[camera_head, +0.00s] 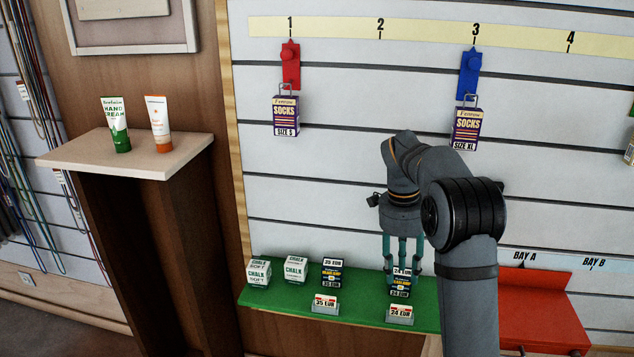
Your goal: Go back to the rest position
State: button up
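My gripper (402,272) points down over the right part of the green shelf (362,307). Its teal fingers are spread apart, with gaps between them. A dark box with a 24 EUR label (400,288) stands on the shelf just below and between the fingertips. The fingers hide part of its top, and I cannot tell whether they touch it. My arm bends in front of the wall and covers part of the view to the right of the gripper.
A similar dark 35 EUR box (332,273), two white chalk boxes (295,270) and small price holders (325,304) share the shelf. Sock packs (286,115) hang from red and blue hooks. A red bay tray (540,310) lies right of my arm. Two tubes (158,125) stand on a ledge.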

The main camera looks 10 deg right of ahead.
aim_at(401, 307)
jog(key=f, duration=0.4)
jog(key=d+f, duration=0.1)
jog(key=f, duration=0.6)
jog(key=shift+s+d+f, duration=0.15)
jog(key=shift+s+f, duration=0.1)
jog(key=shift+f, duration=0.1)
jog(key=shift+r+p, duration=0.5)
jog(key=shift+p, duration=0.15)
jog(key=shift+r+p, duration=0.45)
jog(key=shift+r, duration=0.1)
